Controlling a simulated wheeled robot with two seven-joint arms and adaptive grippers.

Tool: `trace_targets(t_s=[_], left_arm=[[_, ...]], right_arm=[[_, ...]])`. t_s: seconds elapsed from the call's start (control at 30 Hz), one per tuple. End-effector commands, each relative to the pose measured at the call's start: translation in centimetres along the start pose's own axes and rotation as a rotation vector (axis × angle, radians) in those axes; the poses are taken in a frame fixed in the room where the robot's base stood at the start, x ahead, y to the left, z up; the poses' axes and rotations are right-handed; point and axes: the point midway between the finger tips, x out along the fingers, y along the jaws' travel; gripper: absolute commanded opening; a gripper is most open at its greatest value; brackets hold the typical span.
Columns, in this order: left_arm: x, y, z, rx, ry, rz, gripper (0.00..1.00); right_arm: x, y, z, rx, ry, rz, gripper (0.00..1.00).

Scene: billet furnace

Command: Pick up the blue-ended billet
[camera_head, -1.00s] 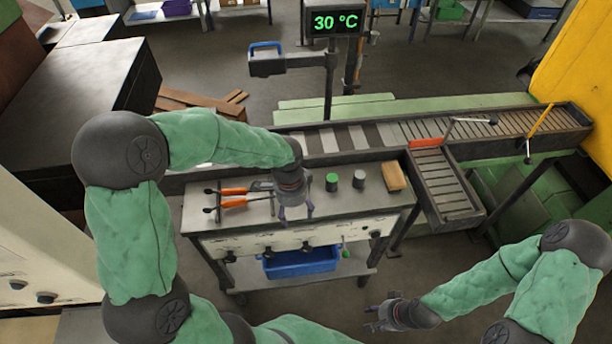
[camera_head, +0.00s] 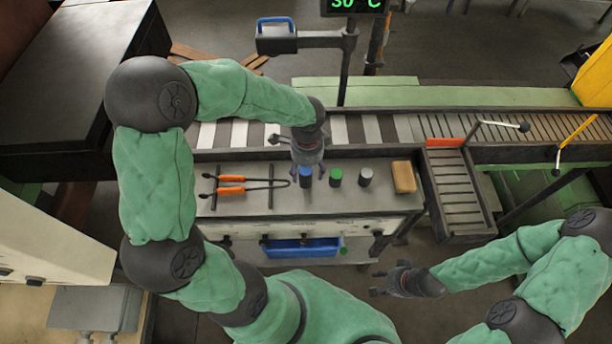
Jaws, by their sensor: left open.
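The blue-ended billet (camera_head: 305,181) stands upright on the grey workbench (camera_head: 347,205), with its blue top partly hidden by my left gripper. My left gripper (camera_head: 307,173) points down over it, open, with one finger showing on each side of the blue top. I cannot tell whether the fingers touch it. A green-ended billet (camera_head: 336,178) and a grey-ended billet (camera_head: 365,177) stand just to its right. My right gripper (camera_head: 376,283) is open and empty, in front of the bench and away from the billets.
Orange-handled tongs (camera_head: 232,184) lie on a rack left of the billets. A tan block (camera_head: 404,177) sits at the bench's right end. A roller conveyor (camera_head: 455,125) runs behind, with a side chute (camera_head: 460,190). A blue bin (camera_head: 300,249) is on the lower shelf.

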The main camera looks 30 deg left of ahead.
Motion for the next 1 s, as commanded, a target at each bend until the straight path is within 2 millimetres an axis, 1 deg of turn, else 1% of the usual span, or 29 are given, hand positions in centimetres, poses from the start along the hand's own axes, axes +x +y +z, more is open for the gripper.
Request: trace_targets(t_s=[0.17,0.4,0.5,0.6,0.8,0.83,0.87,0.9,0.97,1.0], left_arm=[[1.0,-0.1,0.1,-0.001,0.000,0.001,0.66],[4.3,-0.3,0.5,0.000,0.000,0.002,0.66],[5.3,-0.3,0.5,-0.001,0.000,0.001,0.66],[5.7,-0.3,0.4,-0.001,0.001,0.001,0.66],[5.7,-0.3,0.4,0.000,0.002,0.000,0.66],[5.7,-0.3,0.4,0.000,0.002,0.000,0.61],[5.7,-0.3,0.4,0.000,0.002,0.000,0.52],[5.7,-0.3,0.4,0.000,0.002,0.000,0.41],[5.7,-0.3,0.4,0.000,0.002,0.000,0.24],[5.7,-0.3,0.4,0.000,0.002,0.000,0.13]], right_arm=[[0.2,0.1,-0.1,0.000,0.001,0.000,0.40],[0.7,0.2,-0.1,0.000,0.001,0.000,0.40],[0.8,0.3,-0.1,0.000,0.001,0.000,0.40],[0.8,0.3,-0.1,0.000,0.001,0.000,0.40],[0.8,0.3,-0.1,0.000,0.001,0.000,0.40],[0.8,0.3,-0.1,0.000,0.001,0.000,0.40],[0.8,0.3,-0.1,0.000,0.001,0.000,0.40],[0.8,0.3,-0.1,0.000,0.001,0.000,0.40],[0.8,0.3,-0.1,0.000,0.001,0.000,0.40],[0.8,0.3,-0.1,0.000,0.001,0.000,0.40]])
